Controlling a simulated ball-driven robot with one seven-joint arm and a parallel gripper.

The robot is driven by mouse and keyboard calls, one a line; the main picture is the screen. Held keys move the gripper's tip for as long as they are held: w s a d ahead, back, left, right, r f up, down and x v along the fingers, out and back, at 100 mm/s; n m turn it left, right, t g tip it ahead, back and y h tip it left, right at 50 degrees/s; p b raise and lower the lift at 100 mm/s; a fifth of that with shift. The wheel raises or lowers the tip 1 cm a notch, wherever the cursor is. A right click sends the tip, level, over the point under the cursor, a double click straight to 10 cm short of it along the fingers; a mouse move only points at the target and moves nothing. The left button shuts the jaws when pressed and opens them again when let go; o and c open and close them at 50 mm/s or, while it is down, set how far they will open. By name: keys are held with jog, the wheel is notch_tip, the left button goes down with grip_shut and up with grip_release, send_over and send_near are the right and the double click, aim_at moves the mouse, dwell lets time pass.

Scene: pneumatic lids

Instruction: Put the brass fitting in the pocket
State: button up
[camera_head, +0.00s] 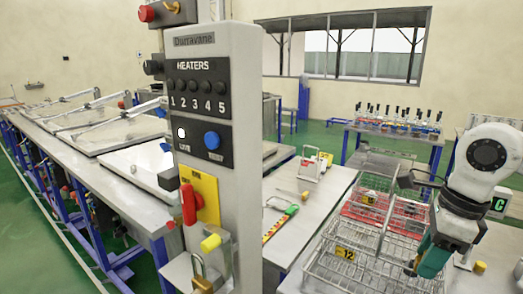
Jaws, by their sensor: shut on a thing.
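My gripper (412,266) is at the lower right, at the end of my white arm, beside a teal block-shaped part over the right side of a wire basket. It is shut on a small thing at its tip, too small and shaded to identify. A small brass-yellow piece (480,267) is on the grey surface right of my gripper; I cannot tell whether it is the brass fitting. I cannot make out the pocket.
A wire basket (340,262) tagged 12 fills the lower right, with a red basket (372,210) behind it. A grey control post (215,130) marked HEATERS blocks the centre left. A brass padlock (203,277) hangs low on it. A long metal bench (100,165) runs left.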

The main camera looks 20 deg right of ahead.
jog(key=w+a+f+n+g+b, duration=0.1)
jog(key=w+a+f+n+b, duration=0.2)
jog(key=f, duration=0.4)
jog(key=w+a+f+n, duration=0.1)
jog(key=a+f+n, duration=0.35)
jog(key=f, duration=0.35)
jog(key=w+a+f+n+g+b, duration=0.1)
jog(key=w+a+f+n+b, duration=0.15)
jog(key=f+n, duration=0.35)
jog(key=s+a+f+n+b, duration=0.1)
jog(key=a+f+n, duration=0.2)
jog(key=f, duration=0.5)
jog(key=s+a+f+n+b, duration=0.1)
jog(key=s+a+f+n, duration=0.1)
jog(key=a+f+n, duration=0.2)
jog(key=s+a+f+n+g+h+b, duration=0.1)
jog(key=s+a+f+n, duration=0.1)
jog(key=f+n, duration=0.5)
notch_tip(320, 180, down, 6)
jog(key=shift+a+r+b, duration=0.1)
jog(key=shift+a+b, duration=0.3)
jog(key=shift+a, duration=0.45)
jog(key=shift+s, duration=0.15)
